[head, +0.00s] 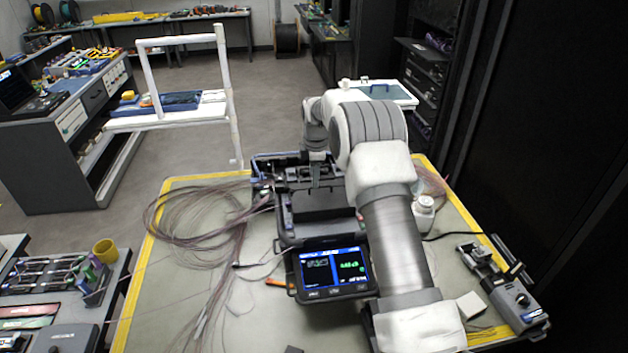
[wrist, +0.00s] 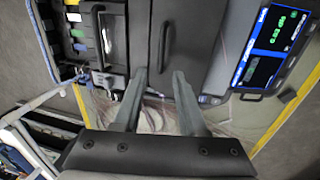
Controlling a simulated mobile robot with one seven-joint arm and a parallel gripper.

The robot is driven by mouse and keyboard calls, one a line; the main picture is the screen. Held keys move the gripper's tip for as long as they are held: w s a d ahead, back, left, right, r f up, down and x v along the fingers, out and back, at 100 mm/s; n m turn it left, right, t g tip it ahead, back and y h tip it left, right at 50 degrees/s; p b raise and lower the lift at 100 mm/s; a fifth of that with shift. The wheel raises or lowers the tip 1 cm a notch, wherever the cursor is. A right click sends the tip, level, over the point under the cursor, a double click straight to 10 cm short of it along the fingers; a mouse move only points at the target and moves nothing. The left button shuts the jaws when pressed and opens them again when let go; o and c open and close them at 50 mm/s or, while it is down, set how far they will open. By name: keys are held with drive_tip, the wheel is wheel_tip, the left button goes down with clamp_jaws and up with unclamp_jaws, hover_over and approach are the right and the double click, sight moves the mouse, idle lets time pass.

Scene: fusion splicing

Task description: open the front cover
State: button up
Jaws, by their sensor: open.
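The fusion splicer (head: 285,228) is a dark grey machine on the table, with a lit screen (head: 333,268) at its near end. In the wrist view, dark cover panels (wrist: 190,55) fill the upper middle, with a raised black bar handle (wrist: 164,47) and a second bar (wrist: 100,30) to its left. I cannot tell for certain which panel is the front cover; none looks clearly raised. My gripper (wrist: 158,92) is open and empty, its fingertips at the panels' lower edge in the wrist view, apart from both bars. In the head view the gripper (head: 322,180) is over the splicer, partly hidden by my arm.
Loose fibre coils (head: 195,220) lie left of the splicer. A white bottle (head: 423,217), a cable and a grey tool device (head: 500,290) are to the right. An orange tool (head: 276,282) lies near the screen.

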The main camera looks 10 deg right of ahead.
sight(322, 197)
drive_tip(key=shift+w+f, duration=0.15)
drive_tip(key=shift+f, duration=0.55)
drive_tip(key=shift+w+f, duration=0.15)
drive_tip(key=shift+f, duration=0.55)
drive_tip(key=shift+c, duration=0.2)
clamp_jaws()
